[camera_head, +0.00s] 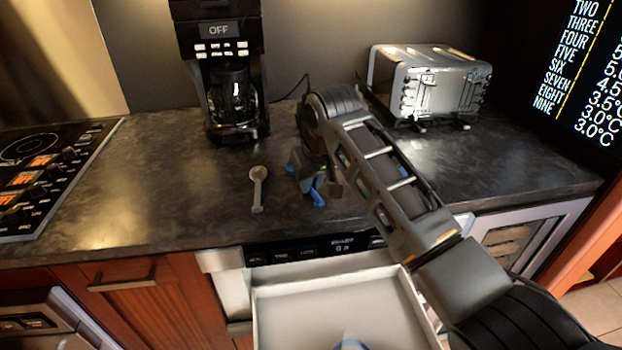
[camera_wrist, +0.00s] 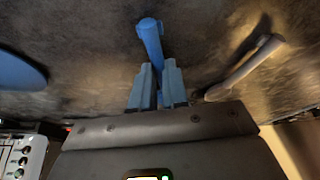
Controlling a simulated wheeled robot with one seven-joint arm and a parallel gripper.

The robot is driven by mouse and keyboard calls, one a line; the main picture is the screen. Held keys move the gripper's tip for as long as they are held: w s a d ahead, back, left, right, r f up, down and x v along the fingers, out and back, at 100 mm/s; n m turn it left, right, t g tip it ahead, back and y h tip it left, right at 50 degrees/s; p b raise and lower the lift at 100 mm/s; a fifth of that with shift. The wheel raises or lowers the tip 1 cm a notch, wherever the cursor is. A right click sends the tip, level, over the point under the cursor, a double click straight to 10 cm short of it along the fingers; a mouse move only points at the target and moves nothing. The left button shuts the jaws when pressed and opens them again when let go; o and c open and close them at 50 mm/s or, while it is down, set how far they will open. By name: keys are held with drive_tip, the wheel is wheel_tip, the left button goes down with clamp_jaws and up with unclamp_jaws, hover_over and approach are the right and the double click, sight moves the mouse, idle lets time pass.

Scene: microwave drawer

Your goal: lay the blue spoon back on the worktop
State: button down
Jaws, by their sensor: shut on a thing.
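My gripper (camera_wrist: 158,85) is low over the worktop (camera_head: 210,190), shut on the blue spoon (camera_wrist: 149,38). In the wrist view the blue handle sticks out beyond the fingertips. The spoon's other end is hidden by the gripper. In the head view a small blue part of the spoon (camera_head: 317,198) shows below my gripper, near the worktop's front edge. I cannot tell whether the spoon touches the worktop.
A grey spoon (camera_head: 257,190) lies left of my gripper. A coffee maker (camera_head: 235,125) and a toaster (camera_head: 430,85) stand behind. The microwave drawer (camera_head: 330,300) below is open, with something blue inside. A blue rounded thing (camera_wrist: 15,72) shows in the wrist view.

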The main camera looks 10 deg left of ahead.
drive_tip(key=c, duration=1.1)
unclamp_jaws()
drive_tip(key=shift+o, duration=0.2)
